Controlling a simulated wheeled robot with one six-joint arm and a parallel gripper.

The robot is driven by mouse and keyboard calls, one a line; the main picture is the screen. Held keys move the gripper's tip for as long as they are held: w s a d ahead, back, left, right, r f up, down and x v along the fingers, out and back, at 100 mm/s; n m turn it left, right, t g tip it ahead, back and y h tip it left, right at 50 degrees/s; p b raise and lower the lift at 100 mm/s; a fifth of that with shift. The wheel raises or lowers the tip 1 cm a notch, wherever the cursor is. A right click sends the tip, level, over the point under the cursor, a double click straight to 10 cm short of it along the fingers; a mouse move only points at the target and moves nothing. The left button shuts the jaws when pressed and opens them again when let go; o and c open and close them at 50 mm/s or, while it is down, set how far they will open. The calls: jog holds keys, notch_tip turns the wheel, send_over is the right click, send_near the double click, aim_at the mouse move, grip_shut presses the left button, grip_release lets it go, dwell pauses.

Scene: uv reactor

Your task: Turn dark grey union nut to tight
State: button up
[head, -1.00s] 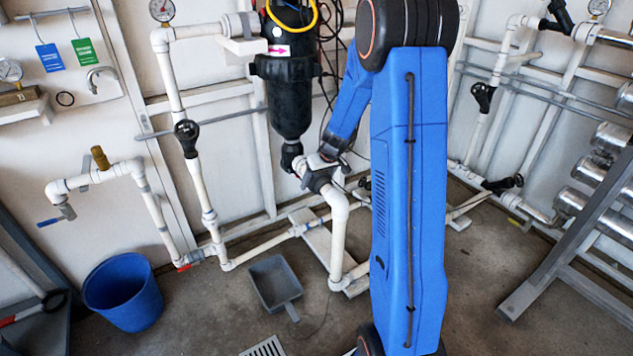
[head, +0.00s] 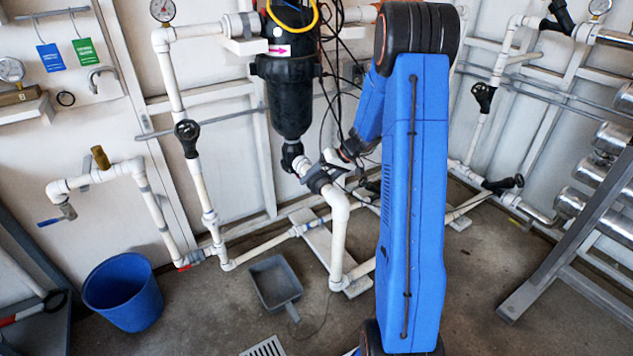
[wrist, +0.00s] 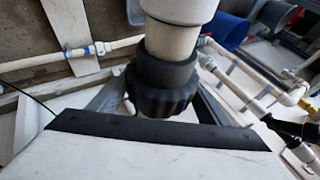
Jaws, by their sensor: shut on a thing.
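The dark grey union nut (wrist: 163,85) is a ribbed ring around a white pipe, at the middle of the wrist view. In the head view the nut (head: 319,181) shows as a dark band on the slanted white pipe (head: 339,225) below the black filter housing. My gripper (wrist: 158,108) has a finger on each side of the nut and is shut on it. The fingertips are partly hidden behind the nut and the gripper's dark front edge. In the head view my gripper (head: 328,170) is small, and its contact with the nut is hard to make out.
The black filter housing (head: 290,100) hangs just above, with loose dark cables beside it. A black-handled valve (head: 187,135) stands on the pipe to the left. A blue bucket (head: 124,291) and a grey dustpan (head: 275,284) are on the floor.

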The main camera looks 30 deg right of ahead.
dwell(0.5)
jog(key=o, duration=1.1)
jog(key=shift+c, duration=0.2)
jog(key=shift+d, duration=0.1)
jog(key=v, duration=1.7)
jog(key=shift+d+r, duration=0.1)
